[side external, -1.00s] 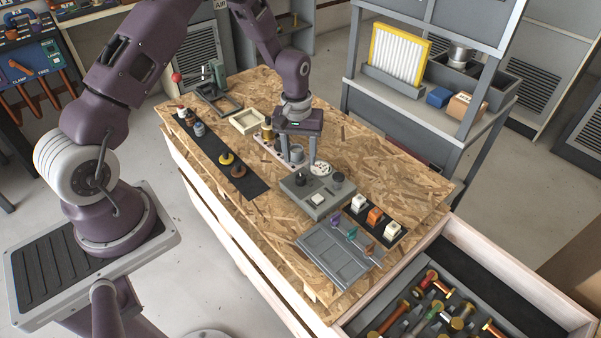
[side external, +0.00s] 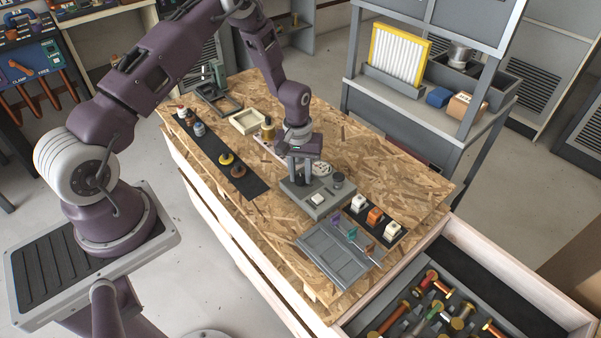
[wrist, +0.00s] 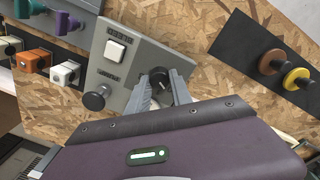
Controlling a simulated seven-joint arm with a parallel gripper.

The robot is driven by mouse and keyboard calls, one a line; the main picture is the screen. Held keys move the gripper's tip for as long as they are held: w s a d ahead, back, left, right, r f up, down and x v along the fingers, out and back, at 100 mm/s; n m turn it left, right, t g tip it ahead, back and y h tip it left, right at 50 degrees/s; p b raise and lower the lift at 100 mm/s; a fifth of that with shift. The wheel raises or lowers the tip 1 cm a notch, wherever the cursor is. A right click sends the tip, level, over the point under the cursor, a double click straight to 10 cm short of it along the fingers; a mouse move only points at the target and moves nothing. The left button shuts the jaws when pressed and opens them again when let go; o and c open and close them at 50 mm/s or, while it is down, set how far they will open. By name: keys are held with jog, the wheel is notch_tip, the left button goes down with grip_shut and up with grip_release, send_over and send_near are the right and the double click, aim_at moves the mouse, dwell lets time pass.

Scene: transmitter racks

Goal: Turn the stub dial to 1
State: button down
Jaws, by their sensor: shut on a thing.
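A grey control box (side external: 309,207) sits on the wooden bench and also shows in the wrist view (wrist: 134,58). A black dial (wrist: 158,79) with a light mark on top stands on the box, with a printed scale beside it. My gripper (wrist: 161,92) has one finger on each side of this dial and is shut on it. In the side view my gripper (side external: 300,178) points down over the far-left part of the box. The fingers hide part of the dial and its scale, so its setting is not readable.
The box also carries a white square switch (wrist: 115,50) and a dark round knob (wrist: 97,97). Orange and white blocks (side external: 375,215) stand nearby on a black strip. A black mat (wrist: 270,55) holds yellow and brown knobs. An open drawer (side external: 440,310) juts out front right.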

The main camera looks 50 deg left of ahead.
aim_at(300, 176)
jog(key=m, duration=0.4)
jog(key=shift+m, duration=0.3)
jog(key=shift+w+m, duration=0.1)
jog(key=shift+m, duration=1.4)
jog(key=c, duration=1.1)
grip_release()
jog(key=shift+c, duration=0.2)
notch_tip(300, 176, up, 7)
jog(key=shift+a+r, duration=0.1)
